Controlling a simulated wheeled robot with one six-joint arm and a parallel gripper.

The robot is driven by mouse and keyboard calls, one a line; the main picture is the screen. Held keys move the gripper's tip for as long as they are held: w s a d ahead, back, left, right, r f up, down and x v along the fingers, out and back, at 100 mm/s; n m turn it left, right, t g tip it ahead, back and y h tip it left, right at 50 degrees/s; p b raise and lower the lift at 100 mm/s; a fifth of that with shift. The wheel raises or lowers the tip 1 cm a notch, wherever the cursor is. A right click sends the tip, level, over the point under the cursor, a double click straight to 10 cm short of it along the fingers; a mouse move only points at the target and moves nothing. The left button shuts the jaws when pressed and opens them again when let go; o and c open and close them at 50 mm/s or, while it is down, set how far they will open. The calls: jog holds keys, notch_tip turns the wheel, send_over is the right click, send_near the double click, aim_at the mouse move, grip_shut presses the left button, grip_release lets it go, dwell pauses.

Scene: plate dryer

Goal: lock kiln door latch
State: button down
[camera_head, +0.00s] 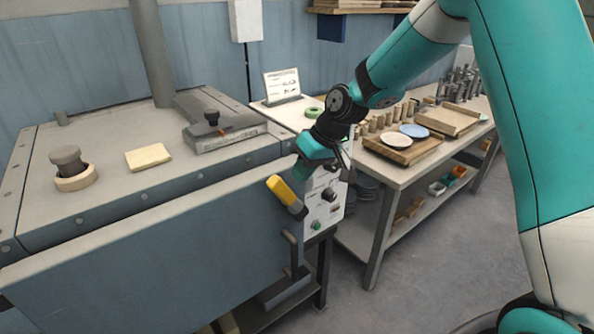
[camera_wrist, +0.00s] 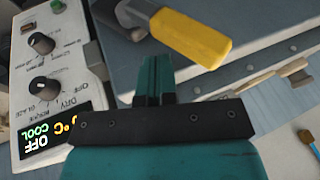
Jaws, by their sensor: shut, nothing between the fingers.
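The kiln (camera_head: 160,190) fills the left of the head view, with its wide blue-grey door (camera_head: 170,265) on the front face. The latch has a yellow handle (camera_head: 283,190) on a dark pivot near the door's upper right corner. The handle is tilted, its yellow end up and to the left. In the wrist view the yellow handle (camera_wrist: 190,36) lies just beyond my fingers. My gripper (camera_wrist: 156,62) is shut and empty, its fingertips near the handle and seemingly apart from it. In the head view my gripper (camera_head: 301,170) is just above and right of the handle, its fingertips hard to see.
A control panel (camera_head: 325,203) with knobs is right of the latch; its display (camera_wrist: 45,135) reads OFF and COOL in the wrist view. A vertical door handle (camera_head: 290,250) sticks out below the latch. A workbench (camera_head: 395,178) with plates stands right. Floor is clear at lower right.

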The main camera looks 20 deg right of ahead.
aim_at(284, 195)
jog(key=shift+s+a+f, duration=0.25)
jog(key=shift+a+f, duration=0.3)
jog(key=shift+a, duration=0.25)
jog(key=shift+a, duration=0.1)
